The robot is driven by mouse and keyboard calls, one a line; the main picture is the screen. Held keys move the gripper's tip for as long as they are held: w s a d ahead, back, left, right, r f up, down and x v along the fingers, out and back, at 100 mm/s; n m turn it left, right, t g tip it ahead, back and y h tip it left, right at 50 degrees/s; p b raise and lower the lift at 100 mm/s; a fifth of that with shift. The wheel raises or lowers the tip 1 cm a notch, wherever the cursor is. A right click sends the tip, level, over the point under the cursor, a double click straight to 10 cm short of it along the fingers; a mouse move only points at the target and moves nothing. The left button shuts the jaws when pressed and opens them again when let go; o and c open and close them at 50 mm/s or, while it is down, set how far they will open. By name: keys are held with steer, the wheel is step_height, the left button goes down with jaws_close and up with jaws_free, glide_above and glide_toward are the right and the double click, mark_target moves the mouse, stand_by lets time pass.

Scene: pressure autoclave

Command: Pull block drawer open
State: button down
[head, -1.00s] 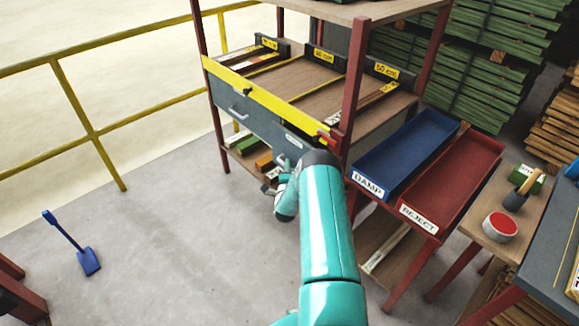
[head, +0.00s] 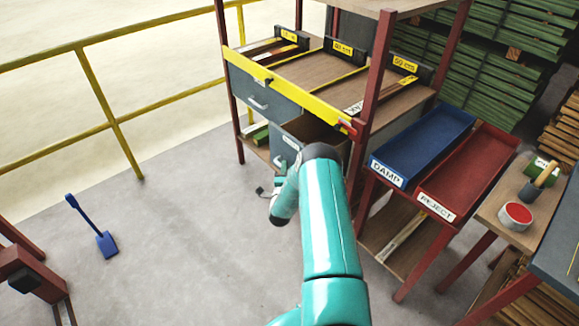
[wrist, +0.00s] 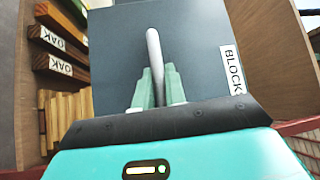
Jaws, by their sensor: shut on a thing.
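The block drawer (head: 292,143) is a grey drawer under the right half of the rack's yellow-fronted shelf. It stands partly pulled out, and its brown inside shows from above in the head view. Its grey front (wrist: 190,40) fills the middle of the wrist view, with a white "BLOCK" label (wrist: 232,70) and a pale bar handle (wrist: 154,55). My gripper (wrist: 158,88) has its green fingers shut on the handle, one on each side. In the head view my gripper (head: 280,180) is at the drawer front, partly hidden by my teal arm.
A second grey drawer (head: 258,100), to the left, is shut. Wood pieces marked OAK (wrist: 60,65) lie on the lower shelf. A blue DAMP tray (head: 425,145) and red REJECT tray (head: 470,170) stand right. A blue shovel (head: 95,230) lies on otherwise clear floor at left.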

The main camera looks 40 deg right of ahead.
steer(key=shift+s+a, duration=0.1)
steer(key=shift+a, duration=1.9)
steer(key=c, duration=1.5)
jaws_free()
steer(key=shift+o, duration=0.2)
steer(key=shift+a, duration=0.1)
steer(key=v, duration=1.3)
steer(key=shift+s+a, duration=0.2)
steer(key=shift+s, duration=0.05)
